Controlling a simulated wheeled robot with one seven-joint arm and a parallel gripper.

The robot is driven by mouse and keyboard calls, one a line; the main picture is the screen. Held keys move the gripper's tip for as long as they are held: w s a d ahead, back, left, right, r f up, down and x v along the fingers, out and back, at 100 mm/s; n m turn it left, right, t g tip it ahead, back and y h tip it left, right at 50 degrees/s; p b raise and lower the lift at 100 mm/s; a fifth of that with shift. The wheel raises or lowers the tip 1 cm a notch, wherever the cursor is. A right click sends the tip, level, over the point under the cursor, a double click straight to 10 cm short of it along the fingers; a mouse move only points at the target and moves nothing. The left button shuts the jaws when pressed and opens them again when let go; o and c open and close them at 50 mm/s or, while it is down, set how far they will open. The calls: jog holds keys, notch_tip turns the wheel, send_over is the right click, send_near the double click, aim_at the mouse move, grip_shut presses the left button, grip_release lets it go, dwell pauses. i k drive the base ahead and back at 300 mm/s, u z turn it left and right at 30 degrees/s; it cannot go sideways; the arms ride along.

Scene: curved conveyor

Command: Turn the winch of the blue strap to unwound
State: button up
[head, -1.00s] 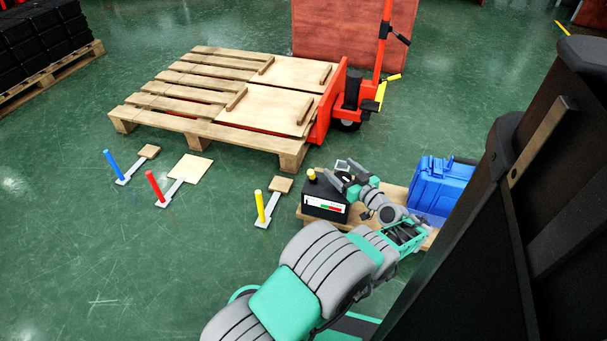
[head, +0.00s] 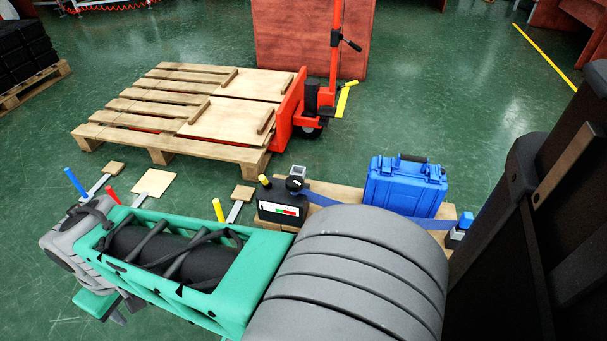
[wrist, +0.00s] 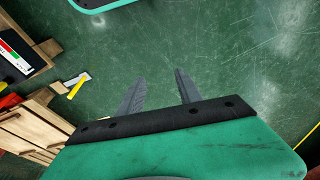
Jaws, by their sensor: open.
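The blue strap (head: 321,198) runs from a round black fitting (head: 295,184) on a wooden board, by the blue case (head: 404,187), to a small device with a blue top (head: 465,221) at the board's right end. I cannot tell which of these ends is the winch, or how far the strap is wound. A black box (head: 281,213) with a white, green and red label stands at the left end. My gripper (wrist: 159,77) is open and empty over bare floor in the wrist view, away from the strap.
A pallet (head: 120,133) on a red pallet jack (head: 291,107) stands behind. Floor levers with blue (head: 75,183), red (head: 112,194) and yellow (head: 218,210) handles stand left of the board. Green floor lies open at the left and back right.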

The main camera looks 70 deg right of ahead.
aim_at(294, 183)
jog(key=z, duration=0.6)
jog(key=k, duration=0.45)
jog(key=z, duration=0.45)
jog(key=i, duration=0.5)
